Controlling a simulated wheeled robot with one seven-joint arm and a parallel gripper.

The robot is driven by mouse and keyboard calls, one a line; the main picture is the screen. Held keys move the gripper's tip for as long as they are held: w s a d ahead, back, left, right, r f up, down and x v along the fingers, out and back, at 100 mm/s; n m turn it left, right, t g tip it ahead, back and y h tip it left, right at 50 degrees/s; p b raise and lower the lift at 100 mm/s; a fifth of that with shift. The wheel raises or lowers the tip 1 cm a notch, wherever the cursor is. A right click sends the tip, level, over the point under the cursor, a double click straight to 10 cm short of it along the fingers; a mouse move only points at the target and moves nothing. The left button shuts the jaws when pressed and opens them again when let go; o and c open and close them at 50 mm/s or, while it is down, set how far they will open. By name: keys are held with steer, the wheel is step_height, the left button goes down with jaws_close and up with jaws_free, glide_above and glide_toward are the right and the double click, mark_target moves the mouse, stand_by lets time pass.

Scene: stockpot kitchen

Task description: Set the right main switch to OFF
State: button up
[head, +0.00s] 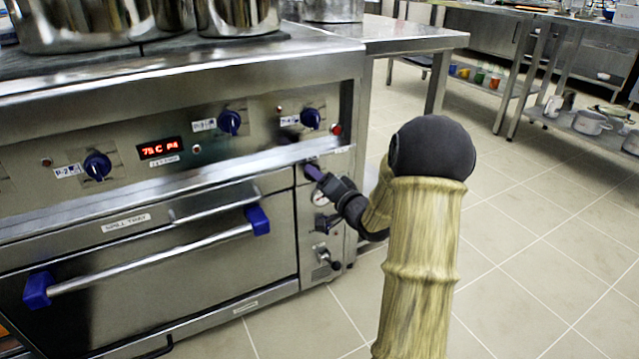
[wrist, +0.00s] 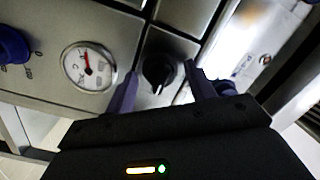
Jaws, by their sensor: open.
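A black rotary switch (wrist: 159,71) sits on the steel panel in the wrist view, with a small pale mark at its lower end. It looks like the main switch; I cannot read a label or its setting. My gripper (wrist: 163,74) is open, with one purple finger on each side of the switch. I cannot tell whether either finger touches it. In the head view my gripper (head: 314,172) reaches the upper part of the oven's narrow right panel. There the switch is hidden by my gripper.
A round gauge (wrist: 88,66) and a blue knob (wrist: 12,45) lie left of the switch in the wrist view. In the head view, blue knobs (head: 229,122) line the stove front above the oven handle (head: 150,262). Tiled floor (head: 530,235) is clear to the right.

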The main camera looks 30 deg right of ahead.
steer(key=c, duration=1)
steer(key=shift+n+p, duration=0.3)
steer(key=shift+n, duration=0.1)
steer(key=n+h, duration=0.1)
steer(key=n, duration=0.7)
steer(key=n+g+h, duration=0.1)
steer(key=n, duration=0.7)
steer(key=shift+r, duration=0.1)
